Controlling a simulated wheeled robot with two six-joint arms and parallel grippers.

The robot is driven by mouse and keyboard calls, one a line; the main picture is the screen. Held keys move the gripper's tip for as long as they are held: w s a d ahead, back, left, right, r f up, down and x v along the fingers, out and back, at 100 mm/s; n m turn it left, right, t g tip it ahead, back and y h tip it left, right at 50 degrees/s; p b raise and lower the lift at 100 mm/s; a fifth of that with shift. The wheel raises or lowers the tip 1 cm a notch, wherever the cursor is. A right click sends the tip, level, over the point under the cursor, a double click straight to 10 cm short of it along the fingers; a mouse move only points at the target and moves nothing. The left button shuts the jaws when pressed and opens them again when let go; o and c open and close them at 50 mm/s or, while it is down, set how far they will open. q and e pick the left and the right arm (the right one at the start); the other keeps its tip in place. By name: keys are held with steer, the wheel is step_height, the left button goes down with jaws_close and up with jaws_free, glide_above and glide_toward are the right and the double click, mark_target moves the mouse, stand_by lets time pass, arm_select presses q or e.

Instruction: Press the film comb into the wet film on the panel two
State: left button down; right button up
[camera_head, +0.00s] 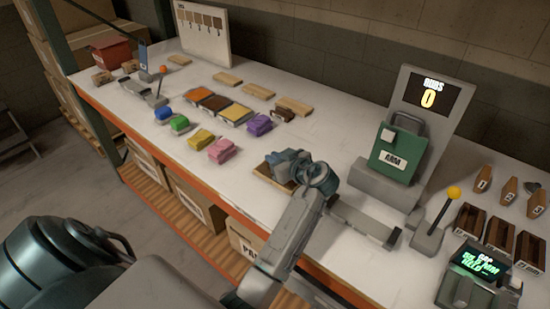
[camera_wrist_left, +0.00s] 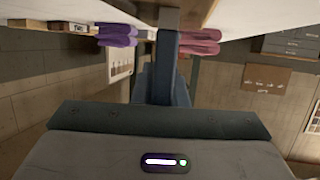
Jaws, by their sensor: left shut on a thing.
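My left gripper (camera_head: 287,168) is low over the near edge of the white table, at a tan wooden panel or tray (camera_head: 262,171). The wooden piece also shows at the top of the left wrist view (camera_wrist_left: 205,12). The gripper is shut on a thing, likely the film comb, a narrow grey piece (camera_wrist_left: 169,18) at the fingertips. The fingers hide most of it. I cannot tell whether it touches the panel, and no panel number or wet film is readable there. My right gripper is not in view.
A lit display (camera_head: 478,263) is at the far right.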

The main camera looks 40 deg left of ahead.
arm_select(q)
steer(key=shift+r+p, duration=1.75)
steer(key=shift+r, duration=1.7)
steer(key=shift+d+f, duration=0.1)
steer(key=shift+f, duration=0.15)
steer(key=d+f+m+t+h+b, duration=0.1)
steer(key=d+f+m+t+h, duration=0.1)
steer(key=d+f+m+t, duration=0.1)
steer(key=shift+d+f+m+t, duration=0.2)
steer(key=shift+m+t, duration=0.1)
steer(key=shift+t, duration=0.1)
steer(key=d+m+t+h, duration=0.1)
steer(key=d+m, duration=0.1)
steer(key=d+f+m+t+h, duration=0.1)
steer(key=d+t+h, duration=0.1)
steer(key=shift+s+d+m+b, duration=0.1)
steer(key=shift+s+m+b, duration=0.1)
steer(key=shift+m+b, duration=0.2)
steer(key=s+d+r+m+t+h+b, duration=0.1)
steer(key=s+d+r+m+t+h, duration=0.2)
steer(key=d+m+h, duration=0.4)
steer(key=shift+s+d+r+h, duration=0.45)
steer(key=shift+d+h, duration=0.35)
steer(key=shift+d, duration=0.4)
